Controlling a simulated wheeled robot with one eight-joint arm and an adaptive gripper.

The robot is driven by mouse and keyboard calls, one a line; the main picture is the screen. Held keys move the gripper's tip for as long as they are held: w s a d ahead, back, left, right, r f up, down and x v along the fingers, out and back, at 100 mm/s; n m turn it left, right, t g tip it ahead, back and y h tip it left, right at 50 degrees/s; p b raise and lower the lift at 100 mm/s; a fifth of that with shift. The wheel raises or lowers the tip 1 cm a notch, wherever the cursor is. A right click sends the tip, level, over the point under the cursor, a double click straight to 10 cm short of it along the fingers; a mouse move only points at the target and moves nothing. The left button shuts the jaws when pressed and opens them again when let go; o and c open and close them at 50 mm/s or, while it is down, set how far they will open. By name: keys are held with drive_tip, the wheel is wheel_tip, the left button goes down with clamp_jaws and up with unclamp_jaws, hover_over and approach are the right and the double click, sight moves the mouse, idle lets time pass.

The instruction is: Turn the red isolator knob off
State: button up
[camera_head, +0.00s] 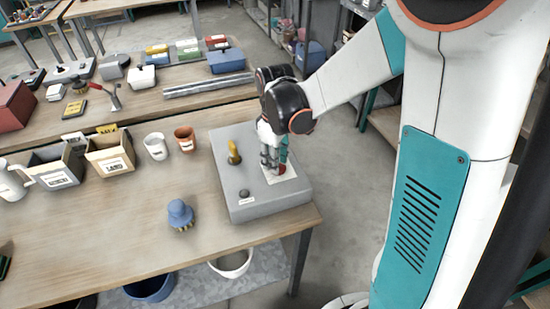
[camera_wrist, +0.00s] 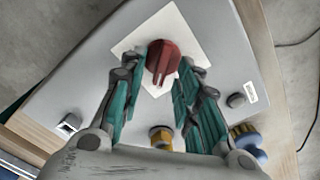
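The red isolator knob (camera_wrist: 162,60) is a round knob with a raised ridge, on a white square plate on a grey control box. In the head view the red knob (camera_head: 282,170) shows only in part, below my gripper (camera_head: 273,155). My gripper points down over it. In the wrist view the teal fingers of my gripper (camera_wrist: 167,68) are apart, on either side of the knob, with their tips close to its sides. I cannot tell whether they touch it. The grey box (camera_head: 232,189) sits at the right end of the wooden bench.
The box also carries a yellow knob (camera_head: 234,152) and a dark button (camera_head: 244,193). A blue knob-like object (camera_head: 180,214) stands on the bench to the left. A white cup (camera_head: 156,147) and a terracotta cup (camera_head: 185,139) stand behind. The front left of the bench is mostly clear.

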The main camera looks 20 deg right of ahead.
wheel_tip(320, 180, up, 12)
idle(0.5)
drive_tip(key=s+r+m+t, duration=0.2)
drive_tip(key=s+m+t, duration=0.5)
drive_tip(key=s, duration=0.8)
drive_tip(key=shift+s+d+r+m, duration=0.15)
drive_tip(key=shift+s+d+m, duration=0.15)
drive_tip(key=shift+d+m, duration=0.25)
drive_tip(key=shift+a, duration=0.1)
